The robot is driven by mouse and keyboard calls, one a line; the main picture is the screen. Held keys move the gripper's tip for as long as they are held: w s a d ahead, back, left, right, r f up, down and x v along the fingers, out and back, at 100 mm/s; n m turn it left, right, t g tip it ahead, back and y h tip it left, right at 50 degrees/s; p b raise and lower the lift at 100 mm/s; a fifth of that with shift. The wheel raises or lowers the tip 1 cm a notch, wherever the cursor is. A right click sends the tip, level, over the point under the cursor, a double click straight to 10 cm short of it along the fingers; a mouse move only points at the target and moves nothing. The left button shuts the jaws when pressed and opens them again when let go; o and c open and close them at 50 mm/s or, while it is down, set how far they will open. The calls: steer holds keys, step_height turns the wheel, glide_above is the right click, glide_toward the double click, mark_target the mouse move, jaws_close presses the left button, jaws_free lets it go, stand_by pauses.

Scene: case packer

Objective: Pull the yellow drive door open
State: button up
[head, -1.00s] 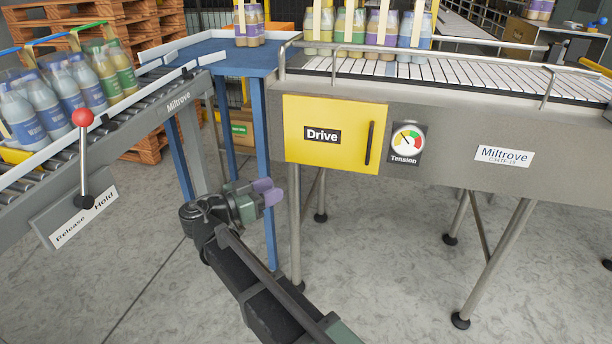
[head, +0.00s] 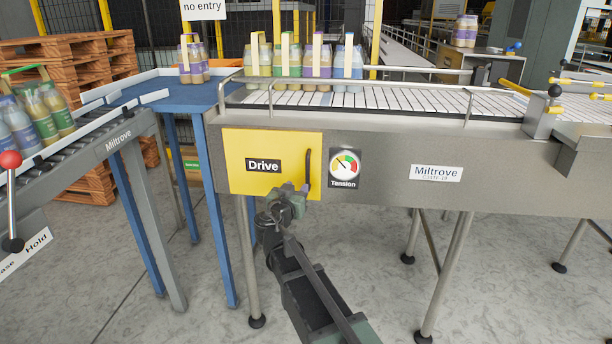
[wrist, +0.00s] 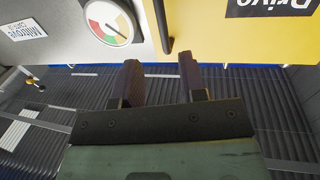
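The yellow drive door (head: 240,165) is on the grey conveyor side in the head view and looks flush with it. Its dark upright bar handle (head: 307,165) is near the door's right edge. My gripper (head: 304,189) is at the lower end of the handle and hides a bit of the door's lower right. In the wrist view the two dark fingers of my gripper (wrist: 160,70) are apart with nothing between them. The handle (wrist: 163,25) lines up with the gap, just beyond the fingertips. The door (wrist: 215,40) also shows there.
A tension gauge (head: 345,167) is right of the door. Bottle packs (head: 306,62) stand on the conveyor above. A blue table (head: 150,88) with blue legs stands left of the door. The floor in front of the door is clear apart from my arm.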

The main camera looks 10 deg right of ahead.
mark_target(307, 174)
steer(key=x, duration=1.1)
steer(key=shift+a, duration=0.2)
jaws_close()
